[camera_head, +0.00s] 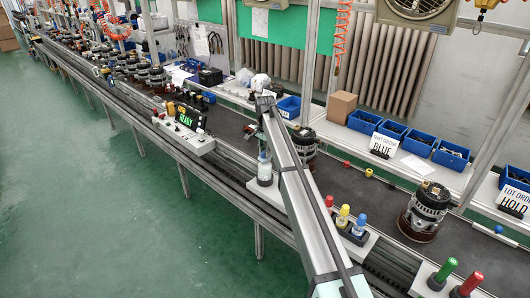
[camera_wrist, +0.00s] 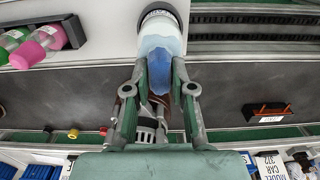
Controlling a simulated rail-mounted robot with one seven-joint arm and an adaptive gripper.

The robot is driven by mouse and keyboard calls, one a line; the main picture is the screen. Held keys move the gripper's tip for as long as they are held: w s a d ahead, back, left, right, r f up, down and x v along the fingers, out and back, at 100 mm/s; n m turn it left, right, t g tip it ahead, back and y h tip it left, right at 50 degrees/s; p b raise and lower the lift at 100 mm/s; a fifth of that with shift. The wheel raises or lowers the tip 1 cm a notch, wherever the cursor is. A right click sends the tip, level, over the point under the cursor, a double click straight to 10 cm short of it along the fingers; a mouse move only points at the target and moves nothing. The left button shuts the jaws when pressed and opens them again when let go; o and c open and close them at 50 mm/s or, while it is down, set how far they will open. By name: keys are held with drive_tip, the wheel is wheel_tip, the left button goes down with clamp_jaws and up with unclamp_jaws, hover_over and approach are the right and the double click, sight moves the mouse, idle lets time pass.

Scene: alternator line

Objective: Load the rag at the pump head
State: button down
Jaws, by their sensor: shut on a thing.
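In the wrist view my gripper (camera_wrist: 160,70) is shut on a crumpled blue piece, which looks like the rag (camera_wrist: 159,74). The rag is between the fingertips, against or just in front of a pale blue-white pump bottle (camera_wrist: 160,32) with a dark ring round its far end. I cannot tell whether the rag touches the pump head, which is hidden behind the rag and fingers. In the head view the bottle (camera_head: 264,172) stands upright on a white plate beside the line. My arm hides most of the gripper there, and the rag cannot be made out.
An alternator (camera_head: 303,146) stands just behind my arm, and another (camera_head: 425,212) is farther right on the dark belt. A holder with red, yellow and blue bottles (camera_head: 343,216) is right of my arm. The READY display (camera_head: 190,116) is left. Blue bins (camera_head: 391,132) line the back shelf.

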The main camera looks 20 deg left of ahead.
drive_tip(key=shift+r, duration=0.1)
drive_tip(key=shift+r+p, duration=1.35)
drive_tip(key=shift+r, duration=2.05)
